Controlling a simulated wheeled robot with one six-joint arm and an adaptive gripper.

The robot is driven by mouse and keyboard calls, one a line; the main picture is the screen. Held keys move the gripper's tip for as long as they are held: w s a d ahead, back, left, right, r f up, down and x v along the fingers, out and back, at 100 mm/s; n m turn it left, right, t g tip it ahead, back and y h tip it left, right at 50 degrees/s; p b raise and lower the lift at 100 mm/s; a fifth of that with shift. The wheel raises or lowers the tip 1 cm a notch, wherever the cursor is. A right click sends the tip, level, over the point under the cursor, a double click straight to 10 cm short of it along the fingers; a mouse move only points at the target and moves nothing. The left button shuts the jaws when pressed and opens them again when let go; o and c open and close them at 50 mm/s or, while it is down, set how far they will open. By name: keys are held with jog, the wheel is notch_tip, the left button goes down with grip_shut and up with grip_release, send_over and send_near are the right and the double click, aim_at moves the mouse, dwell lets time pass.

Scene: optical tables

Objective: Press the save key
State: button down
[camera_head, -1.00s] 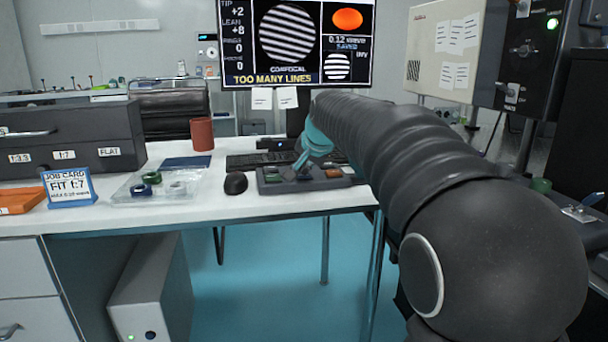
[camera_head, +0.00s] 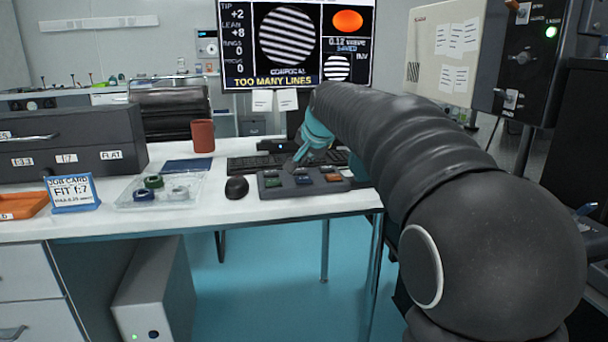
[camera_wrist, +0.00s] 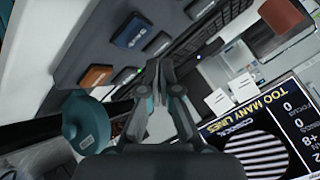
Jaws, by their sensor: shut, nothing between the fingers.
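A dark key box (camera_head: 262,188) lies on the white desk. I cannot tell which is the save key. My gripper (camera_head: 295,160) is shut and empty, above the rear of the box and apart from the front keys. Its fingertips also show in the wrist view (camera_wrist: 160,68).
A monitor (camera_head: 298,40) reads "TOO MANY LINES" and "SAVED". A keyboard (camera_head: 248,162) lies behind the box, a mouse (camera_head: 237,187) to its left. A red mug (camera_head: 202,136), a clear tray (camera_head: 130,200) with tape rolls and a job card (camera_head: 73,192) stand further left.

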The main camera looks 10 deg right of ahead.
aim_at(305, 179)
jog(key=shift+r+p, duration=1.2)
jog(key=shift+r, duration=0.55)
jog(key=s+f+n+g, duration=0.1)
jog(key=s+f, duration=0.5)
jog(key=s, duration=0.7)
jog(key=s+f+n+g, duration=0.1)
jog(key=s+f+n, duration=0.3)
jog(key=s, duration=0.9)
jog(key=s+f+n+g+h, duration=0.1)
jog(key=s+f+n, duration=0.1)
jog(key=s+f, duration=0.6)
jog(key=s, duration=0.6)
jog(key=shift+f+n+g, duration=0.15)
jog(key=shift+n+g, duration=0.15)
jog(key=shift+n, duration=0.1)
jog(key=shift+w, duration=0.1)
